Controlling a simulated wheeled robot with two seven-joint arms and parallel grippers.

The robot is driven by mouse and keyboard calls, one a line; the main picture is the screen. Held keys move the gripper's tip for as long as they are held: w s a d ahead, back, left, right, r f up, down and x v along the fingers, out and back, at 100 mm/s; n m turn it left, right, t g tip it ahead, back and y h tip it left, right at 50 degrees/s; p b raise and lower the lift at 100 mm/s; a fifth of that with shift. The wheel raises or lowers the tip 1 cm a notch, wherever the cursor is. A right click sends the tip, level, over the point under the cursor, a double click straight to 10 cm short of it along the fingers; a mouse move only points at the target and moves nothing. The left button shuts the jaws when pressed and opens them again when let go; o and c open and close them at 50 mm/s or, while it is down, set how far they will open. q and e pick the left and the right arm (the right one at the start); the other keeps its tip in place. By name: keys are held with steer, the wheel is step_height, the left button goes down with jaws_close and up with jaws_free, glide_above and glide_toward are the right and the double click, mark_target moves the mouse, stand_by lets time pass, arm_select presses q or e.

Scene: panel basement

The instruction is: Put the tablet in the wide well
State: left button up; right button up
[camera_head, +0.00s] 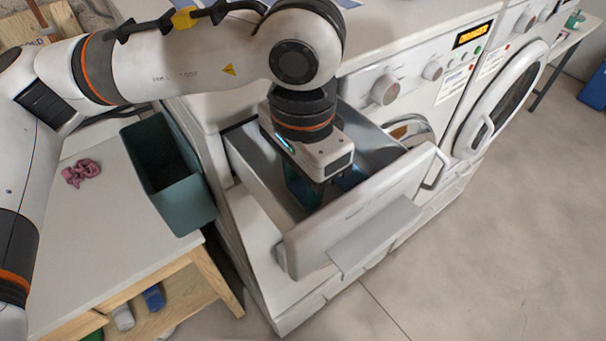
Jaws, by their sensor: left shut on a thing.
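The dispenser drawer (362,218) of the near white machine is pulled open. Its inside has metal-grey walls, and its floor is mostly hidden by my arm. My left gripper (307,192) points down into the drawer, with its fingers below the drawer's rim. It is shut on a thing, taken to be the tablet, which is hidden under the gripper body. A dark teal patch shows by the fingers and a blue patch to their right; I cannot tell what these are. The wide well cannot be told apart from the rest of the drawer. My right gripper is not in view.
A teal bin (190,196) stands on the white-topped table at the left, close to the machine. A pink tangled thing (81,173) lies on that table. The floor (470,260) at the right is clear.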

mark_target(303, 187)
arm_select(q)
steer(key=shift+f, duration=0.15)
steer(key=o, duration=0.9)
steer(key=shift+o, duration=0.2)
steer(key=shift+r, duration=0.65)
step_height(303, 187, up, 11)
steer(key=b, duration=0.2)
steer(key=shift+b, duration=0.35)
